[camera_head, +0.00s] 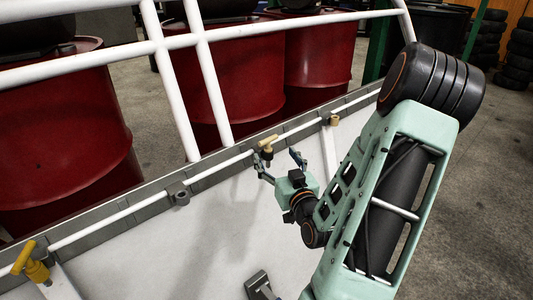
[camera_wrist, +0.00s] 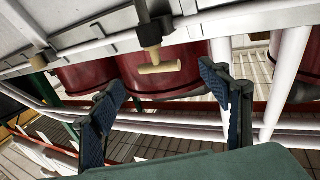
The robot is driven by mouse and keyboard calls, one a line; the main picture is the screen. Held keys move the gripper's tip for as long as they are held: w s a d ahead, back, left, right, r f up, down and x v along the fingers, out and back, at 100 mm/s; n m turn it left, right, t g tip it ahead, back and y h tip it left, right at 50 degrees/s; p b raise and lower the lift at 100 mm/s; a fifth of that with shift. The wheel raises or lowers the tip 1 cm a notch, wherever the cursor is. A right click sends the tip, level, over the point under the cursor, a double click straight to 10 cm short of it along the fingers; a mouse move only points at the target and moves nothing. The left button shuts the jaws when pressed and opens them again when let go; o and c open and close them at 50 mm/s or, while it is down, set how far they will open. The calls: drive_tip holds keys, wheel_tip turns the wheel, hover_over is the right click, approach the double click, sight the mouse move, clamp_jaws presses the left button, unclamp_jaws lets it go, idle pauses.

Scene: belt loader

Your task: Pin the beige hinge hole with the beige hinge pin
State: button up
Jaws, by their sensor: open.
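The beige hinge pin (camera_head: 267,142) has a T-shaped handle and stands upright at the grey rail in the head view. In the wrist view its handle (camera_wrist: 160,68) lies across the middle, with the shaft running up into a dark bracket (camera_wrist: 150,32). I cannot tell how deep the shaft sits. A tan-coloured bracket (camera_head: 334,119), which looks like the beige hinge hole, is on the rail farther right. My gripper (camera_head: 277,157) is open and empty, close to the pin. In the wrist view the gripper's fingers (camera_wrist: 162,84) are spread on both sides of the handle, apart from it.
A dark grey bracket (camera_head: 179,193) and a yellow T-handled pin (camera_head: 36,268) are on the rail to the left. White guard bars (camera_head: 208,85) and red drums (camera_head: 235,75) stand behind the rail. The white panel (camera_head: 190,250) in front is mostly clear.

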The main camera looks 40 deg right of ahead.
sight(269, 144)
drive_tip(key=x, duration=0.3)
drive_tip(key=shift+d+x, duration=0.2)
drive_tip(key=shift+x, duration=2.45)
drive_tip(key=shift+f, duration=0.1)
drive_tip(key=shift+c, duration=0.6)
drive_tip(key=c, duration=1.4)
drive_tip(key=shift+s, duration=0.1)
clamp_jaws()
